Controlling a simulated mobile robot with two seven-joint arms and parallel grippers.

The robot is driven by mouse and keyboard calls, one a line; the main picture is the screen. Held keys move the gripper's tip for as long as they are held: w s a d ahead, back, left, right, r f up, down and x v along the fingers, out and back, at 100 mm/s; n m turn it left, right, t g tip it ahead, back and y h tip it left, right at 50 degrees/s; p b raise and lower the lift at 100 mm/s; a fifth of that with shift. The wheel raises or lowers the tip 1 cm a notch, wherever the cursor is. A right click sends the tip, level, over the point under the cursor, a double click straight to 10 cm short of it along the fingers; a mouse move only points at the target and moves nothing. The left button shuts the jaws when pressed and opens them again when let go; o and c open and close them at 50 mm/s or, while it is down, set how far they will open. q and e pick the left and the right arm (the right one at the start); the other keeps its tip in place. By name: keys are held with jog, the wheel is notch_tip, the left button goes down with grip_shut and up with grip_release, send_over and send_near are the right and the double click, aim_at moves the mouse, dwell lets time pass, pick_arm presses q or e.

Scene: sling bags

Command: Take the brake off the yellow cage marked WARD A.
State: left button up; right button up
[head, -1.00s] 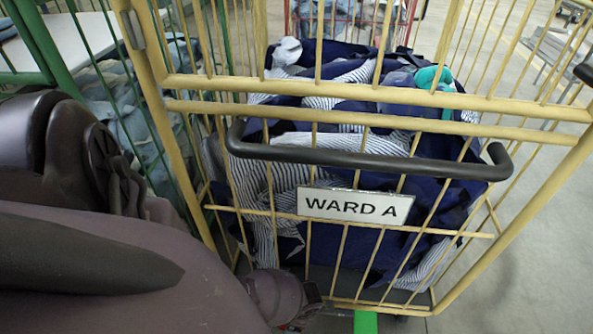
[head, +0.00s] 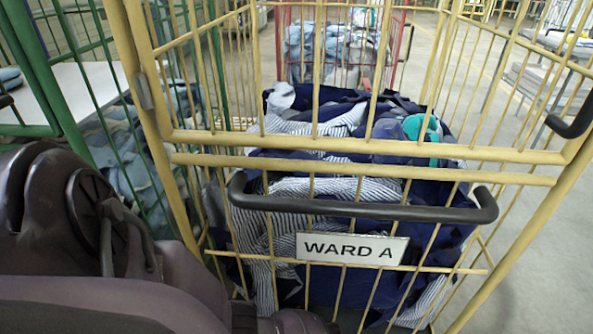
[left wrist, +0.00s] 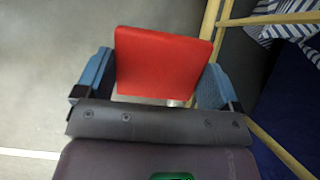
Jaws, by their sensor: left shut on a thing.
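The yellow cage (head: 360,171) with the white WARD A plate (head: 352,249) stands right in front of me, with a dark push handle (head: 360,210) across its near side. Striped and navy laundry (head: 330,190) fills it. In the left wrist view a flat red pedal (left wrist: 162,62) sits between the two blue fingers of my left gripper (left wrist: 157,68), which is shut on it. Yellow cage bars show just right of it. In the head view my left arm reaches down at lower left, and its fingers are below the picture. My right gripper is not in view.
A green cage (head: 45,75) with blue laundry stands close on the left. A red cage (head: 398,50) with light blue laundry stands behind the yellow one. Grey floor is open to the right, with grey benches (head: 565,85) farther back.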

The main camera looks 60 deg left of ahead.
pick_arm(q)
jog(key=shift+w+d+r, duration=0.1)
jog(key=shift+w, duration=0.1)
jog(key=o, duration=1)
jog(key=shift+r, duration=0.25)
jog(key=p+v, duration=0.4)
jog(key=v, duration=0.6)
jog(key=shift+d+r, duration=0.1)
jog(key=shift+d, duration=0.05)
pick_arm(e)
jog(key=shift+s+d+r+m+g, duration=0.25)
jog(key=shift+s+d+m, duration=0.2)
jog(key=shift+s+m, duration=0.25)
pick_arm(q)
jog(key=shift+w, duration=0.1)
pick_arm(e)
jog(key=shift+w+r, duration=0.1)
